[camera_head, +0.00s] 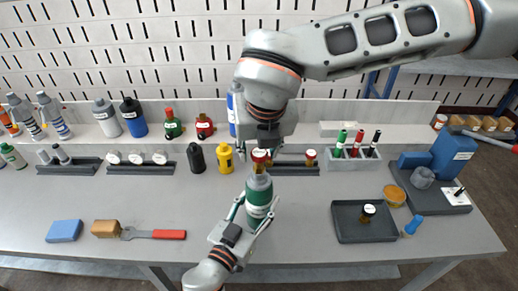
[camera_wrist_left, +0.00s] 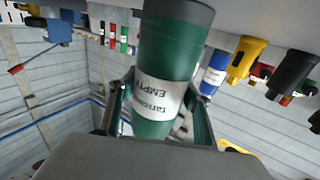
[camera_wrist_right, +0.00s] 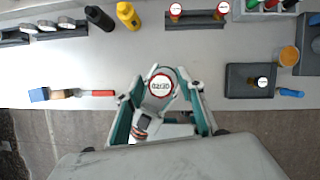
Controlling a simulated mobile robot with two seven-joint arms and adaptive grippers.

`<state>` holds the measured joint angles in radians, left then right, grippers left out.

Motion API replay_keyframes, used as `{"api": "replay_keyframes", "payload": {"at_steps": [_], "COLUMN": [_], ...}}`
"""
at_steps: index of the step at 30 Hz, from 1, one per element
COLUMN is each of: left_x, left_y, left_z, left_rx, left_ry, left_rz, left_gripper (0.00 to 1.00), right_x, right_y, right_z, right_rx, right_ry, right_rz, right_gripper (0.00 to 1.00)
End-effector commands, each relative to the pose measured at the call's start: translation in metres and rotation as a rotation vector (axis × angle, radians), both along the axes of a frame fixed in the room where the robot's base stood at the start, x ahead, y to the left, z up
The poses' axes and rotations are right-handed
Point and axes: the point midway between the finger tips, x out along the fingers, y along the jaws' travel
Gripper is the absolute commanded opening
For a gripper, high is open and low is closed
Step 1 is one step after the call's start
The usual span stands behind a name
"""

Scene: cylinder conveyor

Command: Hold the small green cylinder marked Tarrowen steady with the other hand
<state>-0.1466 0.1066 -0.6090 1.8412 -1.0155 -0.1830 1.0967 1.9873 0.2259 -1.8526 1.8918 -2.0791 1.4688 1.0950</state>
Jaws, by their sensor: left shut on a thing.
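The green cylinder (camera_head: 258,197) has a grey shoulder and a white label, and stands upright in the head view. My left gripper (camera_head: 254,212) is shut around its body from the front. In the left wrist view the cylinder (camera_wrist_left: 172,60) shows upside down between the fingers; its label reads EMPTY beside a second line.
A rack (camera_head: 295,170) with a similar red-capped fitting (camera_head: 311,157) stands behind. Yellow (camera_head: 224,158) and black (camera_head: 196,158) bottles stand behind left. A dark tray (camera_head: 350,228) lies right; a brush (camera_head: 150,234) and blue block (camera_head: 64,231) lie left. Free bench surface lies between.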

Motion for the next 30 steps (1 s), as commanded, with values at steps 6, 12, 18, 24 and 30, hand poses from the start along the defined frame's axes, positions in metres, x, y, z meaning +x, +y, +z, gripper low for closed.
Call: {"api": "replay_keyframes", "payload": {"at_steps": [6, 12, 18, 24, 30], "left_x": [0.0003, 0.0002, 0.0002, 0.0002, 0.0002], "left_y": [0.0004, 0.0002, 0.0002, 0.0002, 0.0002], "left_z": [0.0003, 0.0003, 0.0003, 0.0003, 0.0003], "left_rx": [0.0, 0.0, 0.0, 0.0, 0.0], "left_ry": [0.0, -0.001, 0.0, 0.0, -0.001], "left_rz": [0.001, 0.001, 0.001, 0.0, 0.001], "left_gripper": [0.22, 0.22, 0.22, 0.22, 0.22], "right_x": [0.0003, -0.0002, -0.0002, 0.0006, 0.0006], "right_y": [-0.0011, -0.0003, -0.0002, -0.0012, -0.0008], "right_z": [-0.0003, -0.0004, -0.0003, -0.0003, -0.0005], "right_rx": [0.004, 0.001, 0.0, 0.001, 0.003], "right_ry": [0.003, 0.002, 0.001, 0.002, 0.002], "right_rz": [0.279, 0.396, 0.399, 0.463, 0.67], "right_gripper": [0.38, 0.38, 0.38, 0.38, 0.38]}}
